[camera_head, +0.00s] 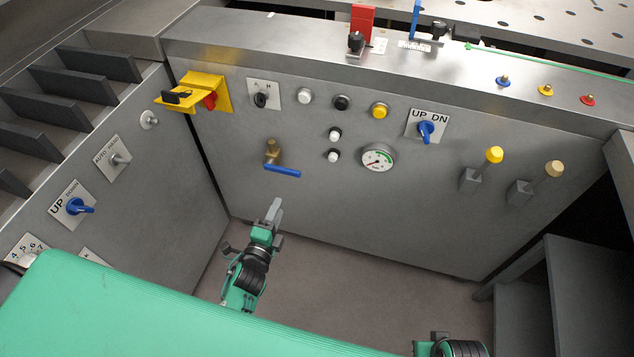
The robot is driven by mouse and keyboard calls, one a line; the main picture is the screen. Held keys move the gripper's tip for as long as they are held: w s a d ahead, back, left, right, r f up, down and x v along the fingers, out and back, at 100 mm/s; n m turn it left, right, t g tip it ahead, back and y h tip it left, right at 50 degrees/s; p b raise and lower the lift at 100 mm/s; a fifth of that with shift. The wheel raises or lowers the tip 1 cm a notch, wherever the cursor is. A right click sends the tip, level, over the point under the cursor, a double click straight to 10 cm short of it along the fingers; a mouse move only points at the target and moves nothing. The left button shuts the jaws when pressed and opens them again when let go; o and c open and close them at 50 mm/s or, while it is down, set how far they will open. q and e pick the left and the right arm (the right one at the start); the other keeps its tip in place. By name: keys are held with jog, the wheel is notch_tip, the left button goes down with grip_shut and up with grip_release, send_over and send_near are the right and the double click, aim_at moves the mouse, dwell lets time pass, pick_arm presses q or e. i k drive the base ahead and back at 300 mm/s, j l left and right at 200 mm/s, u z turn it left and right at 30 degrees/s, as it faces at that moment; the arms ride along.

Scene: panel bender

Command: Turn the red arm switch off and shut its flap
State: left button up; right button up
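The red flap (362,22) stands upright, open, on the top ledge of the panel. Just in front of it is a black switch knob (355,42), with a small white label at its right. The label is too small to read, and I cannot tell the switch's on or off position. My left gripper (275,211) is low in front of the panel, well below the red flap and apart from it. Its grey fingers point up and overlap in this view, so their opening cannot be told. Only part of my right arm shows at the bottom edge; its gripper is not visible.
The front panel carries a yellow-backed red switch (209,101), a blue-handled valve (282,170), a gauge (378,158) and two levers (494,155). Open floor lies below.

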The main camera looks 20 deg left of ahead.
aim_at(209, 100)
jog(key=u, duration=1.25)
